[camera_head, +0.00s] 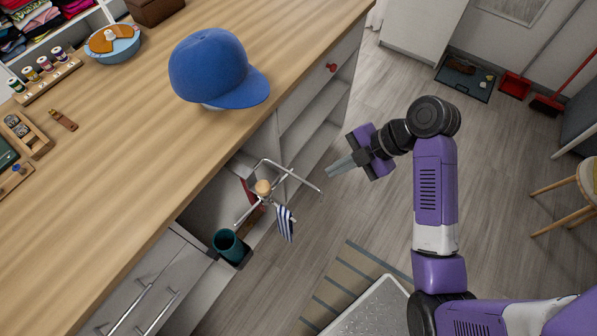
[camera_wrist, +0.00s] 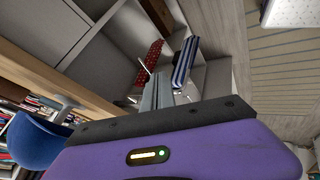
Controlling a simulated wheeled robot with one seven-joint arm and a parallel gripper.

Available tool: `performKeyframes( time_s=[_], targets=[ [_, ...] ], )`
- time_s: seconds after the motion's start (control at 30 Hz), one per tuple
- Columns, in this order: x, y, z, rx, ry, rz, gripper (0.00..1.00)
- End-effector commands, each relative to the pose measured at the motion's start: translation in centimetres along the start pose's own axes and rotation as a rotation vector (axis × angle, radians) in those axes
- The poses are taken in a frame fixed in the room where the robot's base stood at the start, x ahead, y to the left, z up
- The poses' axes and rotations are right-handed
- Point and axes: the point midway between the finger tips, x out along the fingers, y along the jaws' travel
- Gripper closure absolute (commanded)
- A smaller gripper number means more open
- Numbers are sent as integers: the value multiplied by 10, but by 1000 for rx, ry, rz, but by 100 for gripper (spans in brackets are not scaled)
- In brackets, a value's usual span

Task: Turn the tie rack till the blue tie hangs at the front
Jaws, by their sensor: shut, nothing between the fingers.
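A blue cap (camera_head: 212,68) sits on the wooden counter (camera_head: 120,150). Open shelves (camera_head: 312,110) lie behind the rack.

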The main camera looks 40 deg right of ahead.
Motion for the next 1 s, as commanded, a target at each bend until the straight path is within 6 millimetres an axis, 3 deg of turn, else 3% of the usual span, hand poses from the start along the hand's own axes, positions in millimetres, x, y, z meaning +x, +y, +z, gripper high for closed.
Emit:
performKeyframes(
  time_s=[0.27,0.73,1.0],
  targets=[
    [15,-3,-2,-52,6,-13,100],
    [102,-4,-2,-49,4,-13,100],
    [116,27,-3,-50,2,-10,100]
  ],
)
